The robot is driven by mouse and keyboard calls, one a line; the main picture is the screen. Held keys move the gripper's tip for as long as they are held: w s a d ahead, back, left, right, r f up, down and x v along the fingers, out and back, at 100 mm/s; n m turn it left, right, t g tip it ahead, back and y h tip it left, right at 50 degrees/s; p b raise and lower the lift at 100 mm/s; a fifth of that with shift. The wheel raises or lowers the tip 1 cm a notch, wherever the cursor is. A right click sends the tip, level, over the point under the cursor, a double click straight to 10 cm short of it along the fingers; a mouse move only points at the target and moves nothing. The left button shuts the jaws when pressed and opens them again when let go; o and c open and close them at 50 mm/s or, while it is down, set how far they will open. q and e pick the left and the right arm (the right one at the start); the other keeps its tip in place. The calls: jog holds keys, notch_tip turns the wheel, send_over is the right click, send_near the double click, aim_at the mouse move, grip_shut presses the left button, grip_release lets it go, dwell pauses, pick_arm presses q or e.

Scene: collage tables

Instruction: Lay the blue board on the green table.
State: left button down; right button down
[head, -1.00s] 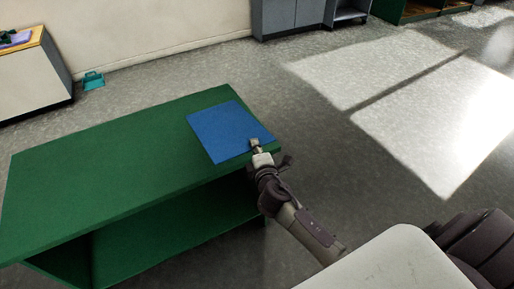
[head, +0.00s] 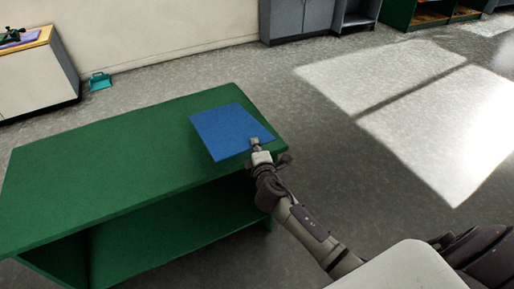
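The blue board (head: 227,130) is a flat square over the right end of the green table (head: 95,160). It lies flat or nearly so. I cannot tell whether it touches the tabletop or hovers just above it. My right gripper (head: 255,143) is at the board's near right edge, with one fingertip showing on top of it. It appears shut on that edge, and the other finger is hidden. My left gripper is not in view.
The rest of the tabletop is bare, and the table has an open shelf below. A teal dustpan (head: 99,81) lies on the floor by the wall. A white cabinet (head: 38,78) stands at the far left, and grey cabinets (head: 300,18) stand at the back.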

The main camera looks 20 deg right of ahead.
jog(key=shift+w+f+b, duration=0.4)
jog(key=shift+f+b, duration=0.3)
jog(key=shift+w+f+b, duration=0.4)
jog(key=shift+f+b, duration=0.3)
jog(key=shift+f, duration=0.05)
jog(key=shift+w+f+b, duration=0.4)
jog(key=shift+f+b, duration=0.3)
jog(key=shift+c, duration=2.4)
grip_release()
jog(key=shift+f, duration=0.15)
